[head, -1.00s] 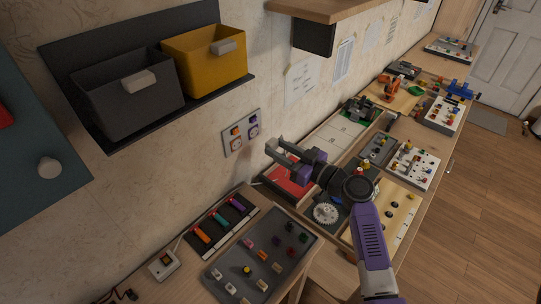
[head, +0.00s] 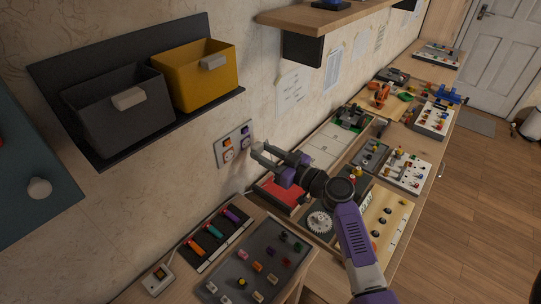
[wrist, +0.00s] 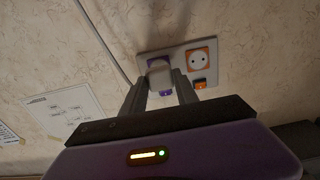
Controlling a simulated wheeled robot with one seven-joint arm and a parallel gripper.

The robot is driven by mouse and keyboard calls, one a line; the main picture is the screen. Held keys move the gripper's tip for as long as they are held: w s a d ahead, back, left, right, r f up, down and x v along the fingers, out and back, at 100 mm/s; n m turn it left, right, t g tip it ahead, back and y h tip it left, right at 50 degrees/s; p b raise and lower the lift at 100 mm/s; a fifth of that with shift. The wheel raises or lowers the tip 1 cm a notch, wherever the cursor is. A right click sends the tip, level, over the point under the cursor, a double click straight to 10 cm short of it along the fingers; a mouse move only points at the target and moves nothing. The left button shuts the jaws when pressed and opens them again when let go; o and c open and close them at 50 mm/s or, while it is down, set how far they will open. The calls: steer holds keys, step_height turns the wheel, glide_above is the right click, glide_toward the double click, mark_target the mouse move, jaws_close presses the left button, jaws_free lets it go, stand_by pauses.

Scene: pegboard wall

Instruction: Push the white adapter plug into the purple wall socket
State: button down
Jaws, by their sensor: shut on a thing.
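The white adapter plug (wrist: 159,73) is held between the two fingertips of my gripper (wrist: 161,86) in the wrist view. It is in front of the purple socket (wrist: 151,63) and covers most of it; only a bit of purple rim shows. I cannot tell whether its pins are in the socket. In the head view my gripper (head: 257,151) is at the right edge of the wall plate (head: 221,153), close to the purple socket's side. The plug is hard to make out there.
An orange socket (wrist: 197,58) sits beside the purple one on the plate, with an orange switch (wrist: 200,84) and a purple switch (wrist: 166,93). A shelf with a dark bin (head: 115,112) and a yellow bin (head: 205,85) hangs above left. Trays of parts cover the bench below.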

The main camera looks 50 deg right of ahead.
mark_target(260, 151)
steer(key=shift+w, duration=1.15)
steer(key=shift+b, duration=1.35)
stand_by(1.3)
steer(key=shift+w+b, duration=0.3)
steer(key=shift+w, duration=0.2)
stand_by(0.5)
steer(key=c, duration=0.9)
jaws_free()
steer(key=shift+o, duration=0.2)
steer(key=shift+s, duration=0.1)
steer(key=s+b, duration=0.2)
steer(key=s, duration=0.4)
steer(key=shift+s+f, duration=0.1)
steer(key=shift+s, duration=0.25)
steer(key=shift+s+d, duration=0.1)
steer(key=shift+s, duration=0.35)
